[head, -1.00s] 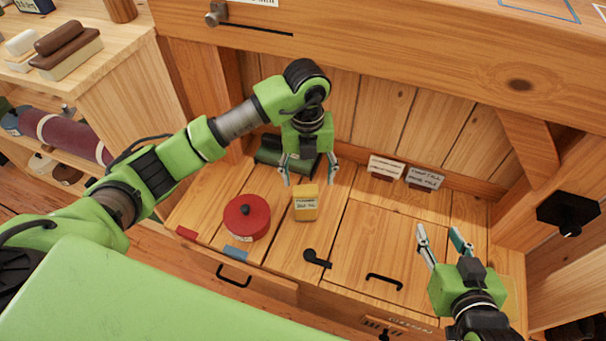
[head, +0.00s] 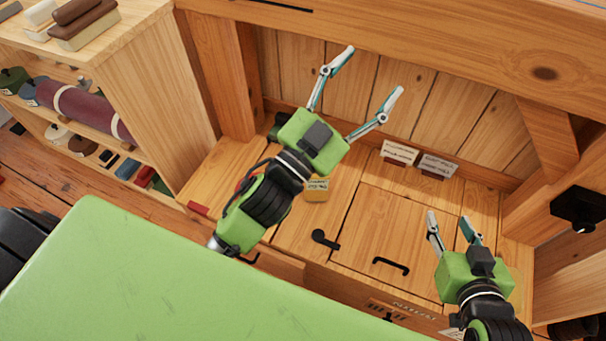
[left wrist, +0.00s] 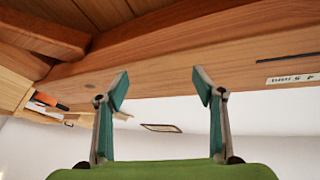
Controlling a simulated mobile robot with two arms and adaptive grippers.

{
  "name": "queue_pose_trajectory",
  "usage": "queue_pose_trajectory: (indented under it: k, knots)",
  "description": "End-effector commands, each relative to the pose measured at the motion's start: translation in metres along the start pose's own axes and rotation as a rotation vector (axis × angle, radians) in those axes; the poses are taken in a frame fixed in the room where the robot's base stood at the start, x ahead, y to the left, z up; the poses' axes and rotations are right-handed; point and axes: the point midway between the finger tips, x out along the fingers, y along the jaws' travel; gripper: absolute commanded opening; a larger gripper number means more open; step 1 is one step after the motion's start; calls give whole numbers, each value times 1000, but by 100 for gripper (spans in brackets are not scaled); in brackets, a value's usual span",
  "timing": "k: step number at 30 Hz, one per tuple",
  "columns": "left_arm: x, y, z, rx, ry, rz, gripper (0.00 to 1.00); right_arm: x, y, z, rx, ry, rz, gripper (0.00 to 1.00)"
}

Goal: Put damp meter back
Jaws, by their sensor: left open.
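A small yellow box with a label (head: 317,193) stands on the wooden bench top, partly hidden behind my left gripper; I cannot read its label or tell whether it is the damp meter. My left gripper (head: 370,73) is open and empty, raised above the bench with its fingers pointing up toward the back panel. In the left wrist view its open fingers (left wrist: 160,85) have nothing between them and face a wooden beam. My right gripper (head: 450,219) is open and empty over the right part of the bench.
Two small label cards (head: 398,152) stand at the back of the bench. A black-handled hatch (head: 390,266) and a black latch (head: 325,240) are in its top. A thick beam (head: 430,55) crosses above. Shelves (head: 130,75) stand left.

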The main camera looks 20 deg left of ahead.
Motion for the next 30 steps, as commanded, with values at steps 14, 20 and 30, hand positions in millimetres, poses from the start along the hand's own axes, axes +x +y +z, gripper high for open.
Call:
queue_pose_trajectory:
  k: [14, 20, 30]
  knots:
    - [-170, 19, 158, -351, -859, -12, 62, 0, 0, 0, 0, 0, 0, 40]
    - [-176, 23, 160, -360, -884, 0, 62, 0, 0, 0, 0, 1, 0, 40]
    - [-176, 23, 160, -359, -882, -1, 62, 0, 0, -2, 0, 3, 1, 40]
